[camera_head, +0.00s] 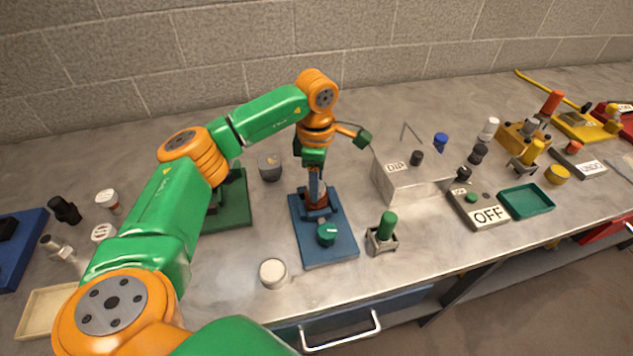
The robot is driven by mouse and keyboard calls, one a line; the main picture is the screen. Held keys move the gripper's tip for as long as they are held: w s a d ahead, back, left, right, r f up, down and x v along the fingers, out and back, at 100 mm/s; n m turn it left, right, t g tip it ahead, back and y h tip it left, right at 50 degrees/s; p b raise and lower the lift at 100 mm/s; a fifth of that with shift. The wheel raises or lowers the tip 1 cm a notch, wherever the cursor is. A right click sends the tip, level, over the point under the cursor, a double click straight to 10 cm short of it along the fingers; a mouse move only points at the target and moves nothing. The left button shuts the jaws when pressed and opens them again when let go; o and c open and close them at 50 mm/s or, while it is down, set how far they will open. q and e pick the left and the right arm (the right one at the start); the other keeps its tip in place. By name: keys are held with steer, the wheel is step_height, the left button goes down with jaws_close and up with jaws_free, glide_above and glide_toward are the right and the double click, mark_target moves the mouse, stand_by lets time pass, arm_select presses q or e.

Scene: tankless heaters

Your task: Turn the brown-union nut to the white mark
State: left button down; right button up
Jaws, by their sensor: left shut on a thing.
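My left gripper (315,188) points straight down over a blue base plate (318,255) near the middle of the bench. It is shut on a brown fitting, which I take to be the brown-union nut (318,212). The gripper and wrist hide much of the nut. A dark green knob (326,234) stands on the same plate, just in front of the nut. I cannot make out the white mark at this size. My right gripper is not in view.
A green-topped fitting (387,228) stands right of the plate and a round cream-topped piece (272,272) at its front left. A grey box marked DIP (405,182) and an OFF block (478,207) are further right. A drawer handle (340,333) juts below the bench edge.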

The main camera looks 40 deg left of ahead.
arm_select(q)
steer(key=m, duration=0.7)
steer(key=shift+r, duration=0.1)
stand_by(0.5)
steer(key=shift+c, duration=1.8)
jaws_free()
step_height(320, 180, up, 7)
steer(key=shift+r+b, duration=0.1)
steer(key=shift+b, duration=0.75)
